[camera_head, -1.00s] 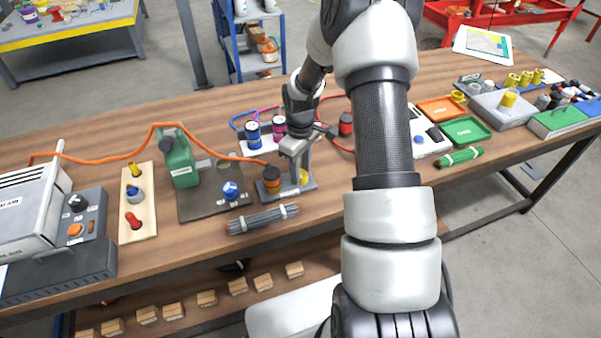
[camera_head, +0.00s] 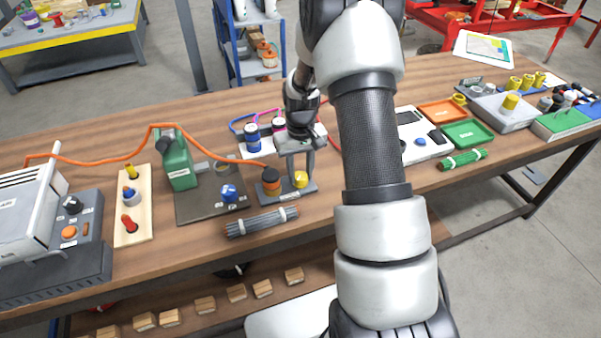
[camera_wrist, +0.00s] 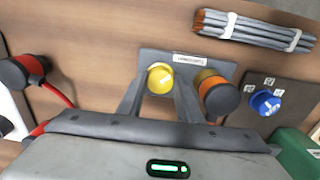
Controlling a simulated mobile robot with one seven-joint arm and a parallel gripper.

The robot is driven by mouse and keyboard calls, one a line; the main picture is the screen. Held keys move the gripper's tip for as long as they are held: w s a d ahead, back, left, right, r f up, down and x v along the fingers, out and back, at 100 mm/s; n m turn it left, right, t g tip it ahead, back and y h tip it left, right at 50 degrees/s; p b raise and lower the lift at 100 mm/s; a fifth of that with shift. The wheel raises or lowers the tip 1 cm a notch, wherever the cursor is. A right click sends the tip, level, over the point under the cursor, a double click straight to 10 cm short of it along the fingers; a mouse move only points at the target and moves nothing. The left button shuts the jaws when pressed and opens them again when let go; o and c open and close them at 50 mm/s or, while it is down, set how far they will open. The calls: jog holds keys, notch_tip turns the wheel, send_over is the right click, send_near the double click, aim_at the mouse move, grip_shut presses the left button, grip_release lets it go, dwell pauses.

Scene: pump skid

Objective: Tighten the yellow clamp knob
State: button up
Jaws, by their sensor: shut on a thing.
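The yellow clamp knob (camera_head: 301,179) stands on a small grey base plate (camera_head: 312,187) near the middle of the bench. It also shows in the wrist view (camera_wrist: 160,78), between the tips of my two fingers. My gripper (camera_head: 298,172) reaches down over the plate from behind, and its fingers (camera_wrist: 158,82) are shut on the knob from both sides. The knob's top faces the wrist camera and stays visible. A label lies on the plate beside the knob.
An orange-and-black knob (camera_head: 271,180) stands close beside my fingers. A blue knob (camera_head: 229,193) is on the dark plate to the left. A bundle of grey rods (camera_head: 262,221) lies in front. A green box (camera_head: 178,165) and an orange hose (camera_head: 110,159) are farther left.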

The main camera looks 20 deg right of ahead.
aim_at(300, 176)
dwell(0.4)
jog(key=o, duration=1)
jog(key=shift+o, duration=0.2)
notch_tip(300, 176, up, 18)
jog(key=p, duration=0.1)
jog(key=shift+f, duration=0.25)
